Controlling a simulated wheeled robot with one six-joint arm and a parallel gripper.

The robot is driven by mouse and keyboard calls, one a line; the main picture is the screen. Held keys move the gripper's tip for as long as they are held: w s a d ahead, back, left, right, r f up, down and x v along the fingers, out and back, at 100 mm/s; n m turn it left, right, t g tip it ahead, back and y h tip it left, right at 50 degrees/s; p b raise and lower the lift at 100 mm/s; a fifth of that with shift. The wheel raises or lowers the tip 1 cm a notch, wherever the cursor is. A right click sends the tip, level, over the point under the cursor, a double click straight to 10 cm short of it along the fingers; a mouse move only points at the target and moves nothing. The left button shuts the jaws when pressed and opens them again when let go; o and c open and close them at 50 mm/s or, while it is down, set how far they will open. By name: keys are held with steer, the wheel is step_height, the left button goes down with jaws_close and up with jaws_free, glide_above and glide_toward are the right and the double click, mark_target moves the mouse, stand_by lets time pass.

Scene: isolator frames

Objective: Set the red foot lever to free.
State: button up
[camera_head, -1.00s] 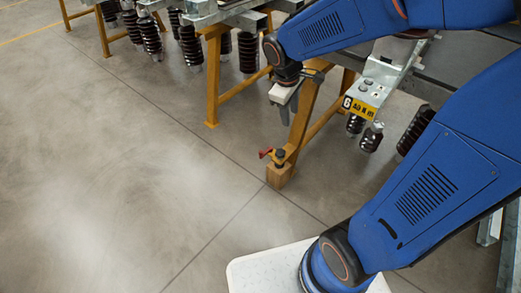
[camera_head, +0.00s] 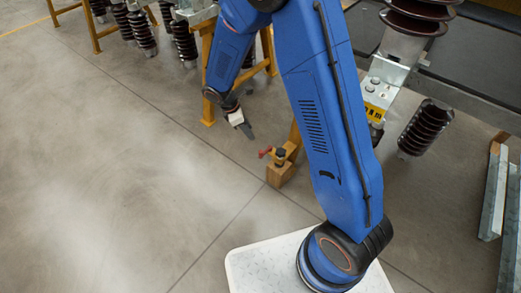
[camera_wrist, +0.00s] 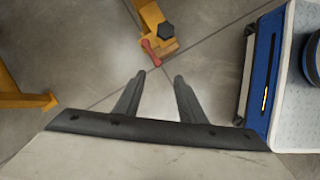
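The red foot lever (camera_head: 265,152) sits low on the foot of a yellow frame leg, beside a black knob (camera_head: 280,154). In the wrist view the red lever (camera_wrist: 151,52) points from the black knob (camera_wrist: 166,30) toward my gripper. My gripper (camera_wrist: 160,76) is open and empty, its two dark fingers apart. The lever lies just beyond the fingertips in that picture, slightly left of their middle, with no contact visible. In the head view my gripper (camera_head: 247,131) is up and left of the lever. The lever's setting marks cannot be made out.
The foot block (camera_head: 279,174) stands on the concrete floor. Yellow trestles (camera_head: 207,105) with hanging dark ribbed insulators (camera_head: 188,45) stand behind. A yellow label (camera_head: 375,111) is partly hidden by my arm. Floor left of the foot is clear.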

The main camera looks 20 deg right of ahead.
steer(key=f, duration=0.2)
glide_toward(261, 151)
steer(key=shift+n, duration=0.3)
steer(key=x, duration=1)
steer(key=shift+d+f, duration=0.1)
jaws_close()
